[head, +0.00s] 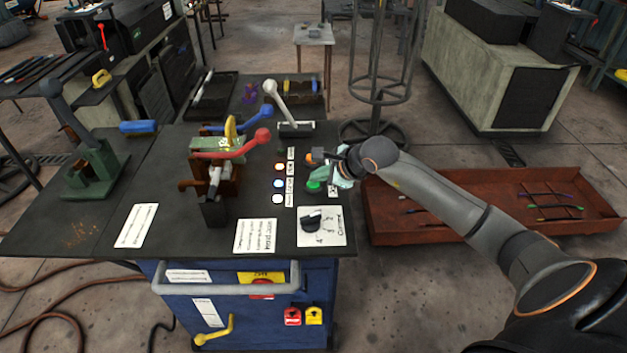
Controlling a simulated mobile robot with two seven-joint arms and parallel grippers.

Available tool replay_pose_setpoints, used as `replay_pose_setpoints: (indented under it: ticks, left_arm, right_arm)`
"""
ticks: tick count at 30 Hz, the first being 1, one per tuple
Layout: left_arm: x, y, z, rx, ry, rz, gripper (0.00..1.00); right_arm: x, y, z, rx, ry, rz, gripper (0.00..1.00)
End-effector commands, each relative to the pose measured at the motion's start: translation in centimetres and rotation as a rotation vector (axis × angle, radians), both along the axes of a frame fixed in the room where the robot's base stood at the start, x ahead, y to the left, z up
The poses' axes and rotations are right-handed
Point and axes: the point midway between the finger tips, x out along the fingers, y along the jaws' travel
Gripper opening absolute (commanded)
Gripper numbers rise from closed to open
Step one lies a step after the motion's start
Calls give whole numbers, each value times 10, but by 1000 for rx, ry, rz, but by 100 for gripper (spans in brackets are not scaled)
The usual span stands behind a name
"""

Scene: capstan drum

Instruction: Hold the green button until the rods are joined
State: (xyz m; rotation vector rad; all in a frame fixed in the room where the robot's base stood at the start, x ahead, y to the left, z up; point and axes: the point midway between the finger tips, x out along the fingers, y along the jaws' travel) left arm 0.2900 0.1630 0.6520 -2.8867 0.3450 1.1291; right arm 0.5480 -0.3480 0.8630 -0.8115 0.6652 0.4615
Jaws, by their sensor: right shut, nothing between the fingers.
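The green button (314,187) sits on the right part of the dark machine top, in the head view. My right gripper (337,178) is shut and empty, just to the right of the green button. I cannot tell whether its fingertips touch the button. The clamping device (215,178) stands left of the buttons, with red (245,145) and blue (240,120) handled levers. The rods are too small to make out there, so I cannot tell whether they are joined. My left gripper is not in view.
An orange-red button (310,157) lies behind the green one, and a black rotary dial (312,220) in front. Indicator lamps (279,182) are to the left. A grey-handled lever (280,100) stands behind. A rusty tray (480,215) is on the floor at right.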

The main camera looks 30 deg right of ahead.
Motion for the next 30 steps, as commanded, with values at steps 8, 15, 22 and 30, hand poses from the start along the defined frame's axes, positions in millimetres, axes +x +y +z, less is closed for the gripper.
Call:
replay_pose_setpoints:
  ticks: [8, 15, 22, 30]
  left_arm:
    - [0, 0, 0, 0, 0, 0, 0]
    - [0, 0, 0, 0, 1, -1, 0]
    - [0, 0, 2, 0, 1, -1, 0]
    - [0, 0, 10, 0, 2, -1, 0]
  right_arm:
    - [-1, 0, -2, 0, 5, 1, 0]
    - [-1, 0, -2, -1, 4, 0, 0]
    - [-1, 0, 3, -1, 4, 0, 0]
    - [0, 0, 18, -1, 3, 1, 0]
